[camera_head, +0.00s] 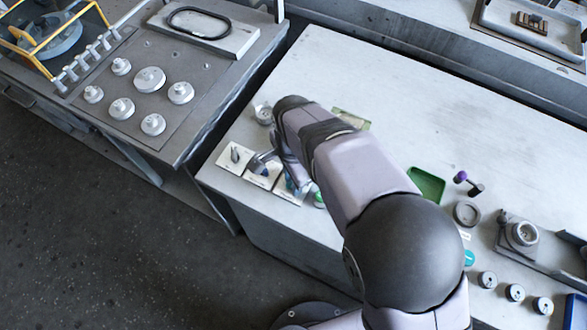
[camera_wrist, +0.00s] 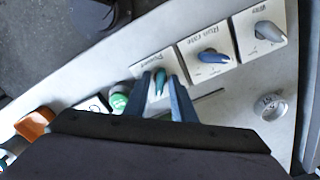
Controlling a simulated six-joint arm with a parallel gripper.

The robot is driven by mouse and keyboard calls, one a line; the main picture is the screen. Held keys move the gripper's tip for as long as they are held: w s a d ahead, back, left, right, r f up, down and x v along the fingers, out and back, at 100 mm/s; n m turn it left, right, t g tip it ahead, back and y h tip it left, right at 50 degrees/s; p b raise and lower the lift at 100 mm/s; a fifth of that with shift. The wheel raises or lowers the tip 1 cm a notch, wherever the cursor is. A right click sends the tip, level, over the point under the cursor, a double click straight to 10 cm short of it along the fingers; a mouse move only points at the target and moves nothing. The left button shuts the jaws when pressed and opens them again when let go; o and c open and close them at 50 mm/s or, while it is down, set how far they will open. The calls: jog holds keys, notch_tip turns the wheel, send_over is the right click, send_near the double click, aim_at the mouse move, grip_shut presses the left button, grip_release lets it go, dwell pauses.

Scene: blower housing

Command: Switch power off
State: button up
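The power knob (camera_wrist: 160,82) is a small teal lever on a white plate whose upside-down label seems to read "Powered". Its pointer lies roughly up and down in the wrist view. My gripper (camera_wrist: 161,77) has its two blue fingers apart, one on each side of this knob, with a visible gap on the right side. Whether the left finger touches it I cannot tell. In the head view my gripper (camera_head: 291,177) is over the plates' right end, and my arm partly hides the knob.
Next to it are a blue knob (camera_wrist: 209,57) labelled "Run rate" and a grey knob (camera_wrist: 268,32). A green button (camera_wrist: 118,101) and an orange part (camera_wrist: 35,124) lie to the left. A metal cup (camera_wrist: 270,106) stands right. A green tray (camera_head: 427,184) sits beyond my arm.

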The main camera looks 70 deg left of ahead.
grip_shut()
jog(key=n+p, duration=0.1)
jog(key=n, duration=0.3)
jog(key=shift+n, duration=0.4)
jog(key=shift+r+n+p, duration=0.1)
jog(key=shift+n+p, duration=0.2)
jog(key=shift+n, duration=0.1)
jog(key=n, duration=0.4)
jog(key=shift+a+p, duration=0.1)
jog(key=shift+p, duration=0.3)
